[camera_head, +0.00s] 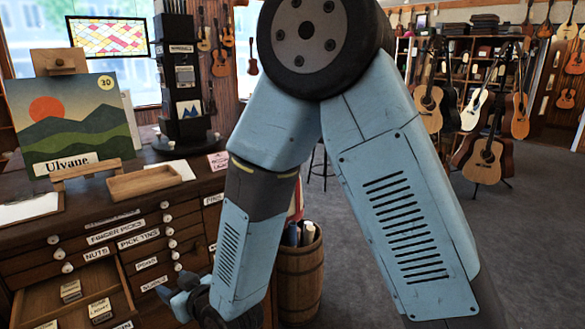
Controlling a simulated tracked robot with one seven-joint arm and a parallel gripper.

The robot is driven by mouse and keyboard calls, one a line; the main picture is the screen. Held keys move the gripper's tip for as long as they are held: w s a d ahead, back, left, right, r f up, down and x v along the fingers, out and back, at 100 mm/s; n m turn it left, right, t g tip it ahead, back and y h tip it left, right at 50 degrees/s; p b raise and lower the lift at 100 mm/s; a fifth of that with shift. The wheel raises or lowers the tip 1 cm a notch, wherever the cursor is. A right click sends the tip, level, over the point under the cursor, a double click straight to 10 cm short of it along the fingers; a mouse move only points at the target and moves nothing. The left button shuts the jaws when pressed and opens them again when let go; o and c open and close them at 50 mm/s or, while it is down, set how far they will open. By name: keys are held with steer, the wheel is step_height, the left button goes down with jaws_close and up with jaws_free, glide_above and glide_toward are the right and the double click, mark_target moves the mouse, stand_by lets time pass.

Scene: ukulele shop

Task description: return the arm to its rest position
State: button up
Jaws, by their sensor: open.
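My blue arm fills the middle of the head view, bent at a dark round joint near the top edge. Its forearm hangs down toward the bottom centre. My gripper (180,296) shows at its lower end, beside the front of the wooden drawer cabinet (85,222). Its fingers point left toward the drawers and stand apart. I see nothing between them, though part of the gripper is cut off by the bottom edge. I cannot tell whether it touches the cabinet.
An open drawer (38,300) with small labelled boxes juts out at lower left. A wooden tray (145,182), a landscape picture (78,125) and a dark display tower (178,80) stand on the cabinet. A barrel (300,280) stands behind my forearm. Guitars (487,158) stand at right, beyond grey floor.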

steer(key=w+d+r+m+h, duration=0.1)
steer(key=w+d+r+h, duration=0.1)
steer(key=w+d+r, duration=0.45)
steer(key=w+d+r+m+h, duration=0.1)
steer(key=d+r+m+h, duration=0.15)
steer(key=d, duration=0.75)
steer(key=w+d+r+m+h, duration=0.1)
steer(key=w+d+r+h, duration=0.15)
steer(key=d+r, duration=0.45)
steer(key=s+d+r+m+g+h, duration=0.1)
steer(key=s+d+r+m, duration=0.1)
steer(key=s+d, duration=0.3)
steer(key=s+d+r+m+g+h, duration=0.1)
steer(key=s+d, duration=0.5)
steer(key=d, duration=0.6)
steer(key=s+d+r+m+g+h, duration=0.1)
steer(key=s+d+r+m+h, duration=0.1)
steer(key=s+d, duration=0.4)
steer(key=d+r+m, duration=0.1)
steer(key=d, duration=0.2)
steer(key=shift+r+h, duration=0.3)
steer(key=shift+h, duration=0.1)
steer(key=shift+d, duration=0.1)
steer(key=shift+c, duration=0.8)
